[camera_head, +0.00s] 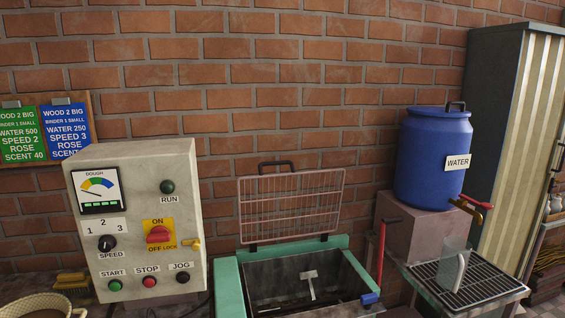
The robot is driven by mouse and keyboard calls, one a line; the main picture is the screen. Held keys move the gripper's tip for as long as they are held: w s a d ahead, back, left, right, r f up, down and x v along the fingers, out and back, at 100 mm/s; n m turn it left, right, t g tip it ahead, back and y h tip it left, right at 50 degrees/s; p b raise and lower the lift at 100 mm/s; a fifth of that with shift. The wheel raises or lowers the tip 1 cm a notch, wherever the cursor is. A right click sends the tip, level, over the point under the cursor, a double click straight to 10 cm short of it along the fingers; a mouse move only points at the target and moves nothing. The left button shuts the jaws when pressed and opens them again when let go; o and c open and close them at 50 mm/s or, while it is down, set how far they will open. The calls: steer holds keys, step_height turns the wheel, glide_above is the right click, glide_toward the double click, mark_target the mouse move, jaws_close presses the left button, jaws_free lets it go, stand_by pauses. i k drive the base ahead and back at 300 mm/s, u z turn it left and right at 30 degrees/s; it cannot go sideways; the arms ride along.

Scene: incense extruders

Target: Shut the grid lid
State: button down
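The grid lid (291,203) is a reddish wire grid with a dark handle (277,166) on its top edge. It stands open and nearly upright, against the brick wall side. Its lower edge meets the back rim of the green-edged trough (228,285). The trough is uncovered, and a light metal paddle (310,283) shows inside its dark interior. The front of the trough is cut off by the picture's lower edge. My gripper is not in view.
A control box (137,215) with buttons and a dial stands left of the trough.

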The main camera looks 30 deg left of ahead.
mark_target(253, 245)
steer(key=u, duration=0.4)
steer(key=i, duration=0.8)
steer(key=u, duration=0.7)
